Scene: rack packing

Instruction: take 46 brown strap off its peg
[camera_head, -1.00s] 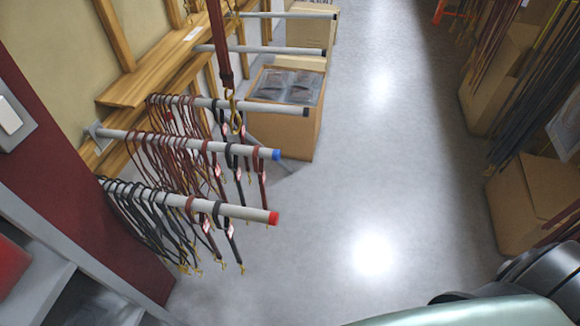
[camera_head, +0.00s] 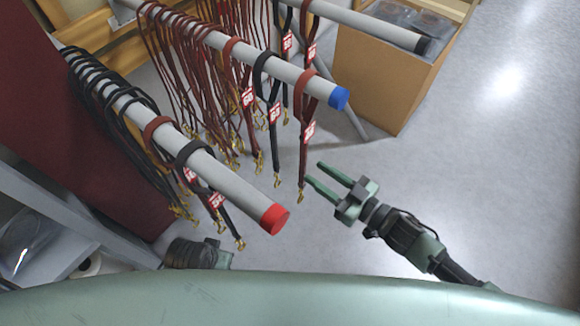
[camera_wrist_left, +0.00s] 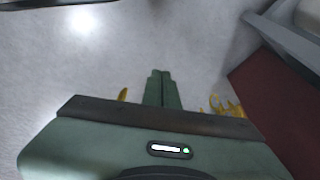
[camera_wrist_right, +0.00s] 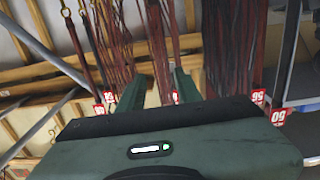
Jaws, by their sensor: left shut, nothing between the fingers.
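Brown straps with red-and-white number tags hang on the blue-tipped peg (camera_head: 290,75). The outermost brown strap (camera_head: 303,165) there has a tag (camera_head: 309,132) whose number I cannot read surely, so I cannot confirm it is the 46 brown strap. My right gripper (camera_head: 315,173) is open and empty, its fingers pointing left towards this strap's lower end and brass clip, apart from it. In the right wrist view its fingers (camera_wrist_right: 157,85) are spread, with hanging straps beyond. My left gripper (camera_wrist_left: 161,74) is shut and empty in the left wrist view, with brass clips at both sides.
The red-tipped peg (camera_head: 215,173) in front holds mostly black straps and some tagged ones. A black strap with a tag (camera_head: 275,113) hangs beside the outermost brown one. A cardboard box (camera_head: 375,85) stands behind. The floor at right (camera_head: 500,180) is clear.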

